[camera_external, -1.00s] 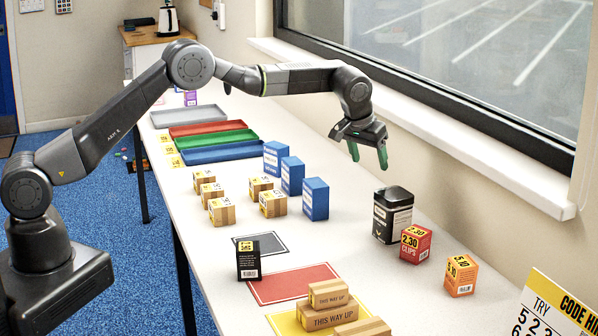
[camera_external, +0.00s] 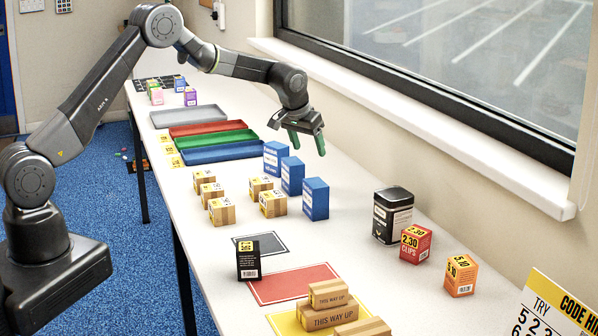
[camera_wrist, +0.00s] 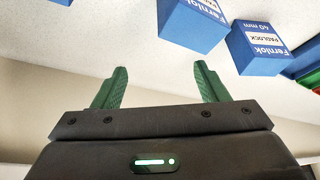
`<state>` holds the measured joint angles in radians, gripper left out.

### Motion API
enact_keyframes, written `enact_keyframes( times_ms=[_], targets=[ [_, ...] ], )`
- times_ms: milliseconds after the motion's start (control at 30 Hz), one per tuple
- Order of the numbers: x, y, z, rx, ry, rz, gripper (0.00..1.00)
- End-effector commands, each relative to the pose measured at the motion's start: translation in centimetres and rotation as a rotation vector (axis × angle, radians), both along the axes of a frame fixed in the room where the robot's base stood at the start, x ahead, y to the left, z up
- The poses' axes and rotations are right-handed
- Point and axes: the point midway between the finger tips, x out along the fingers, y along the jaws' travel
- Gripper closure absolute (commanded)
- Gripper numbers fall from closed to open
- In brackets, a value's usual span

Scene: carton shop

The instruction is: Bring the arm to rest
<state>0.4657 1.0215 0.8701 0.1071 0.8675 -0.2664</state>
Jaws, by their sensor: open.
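My gripper (camera_external: 307,144) hangs in the air over the table's window side, beyond the blue boxes in the external view. Its green fingers are apart with nothing between them. In the wrist view my gripper (camera_wrist: 160,85) is also open and empty, with blue padlock boxes (camera_wrist: 258,48) at the top right. My arm reaches across from the left, its elbow raised.
The white table (camera_external: 345,262) holds blue boxes (camera_external: 292,176), several small cartons (camera_external: 222,212), a black canister (camera_external: 393,215), a red box (camera_external: 415,244) and an orange box (camera_external: 461,275). Coloured trays (camera_external: 215,138) lie farther back. The window sill (camera_external: 430,127) runs along the right.

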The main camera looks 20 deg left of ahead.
Motion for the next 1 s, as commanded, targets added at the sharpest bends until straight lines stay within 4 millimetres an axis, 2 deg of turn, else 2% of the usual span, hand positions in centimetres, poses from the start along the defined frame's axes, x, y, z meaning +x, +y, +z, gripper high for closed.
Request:
enact_keyframes(
  times_ms=[33,300,500,700,1000],
  targets=[
    [0.1,1.2,0.1,0.0,0.002,0.009,0.33],
    [0.3,6.5,-0.2,0.0,0.002,0.029,0.33],
    [0.2,9.8,-0.4,0.0,0.002,0.044,0.33],
    [0.0,11.3,-0.5,0.0,0.001,0.051,0.33],
    [0.0,11.6,-0.6,-0.001,0.001,0.052,0.33]
  ],
)
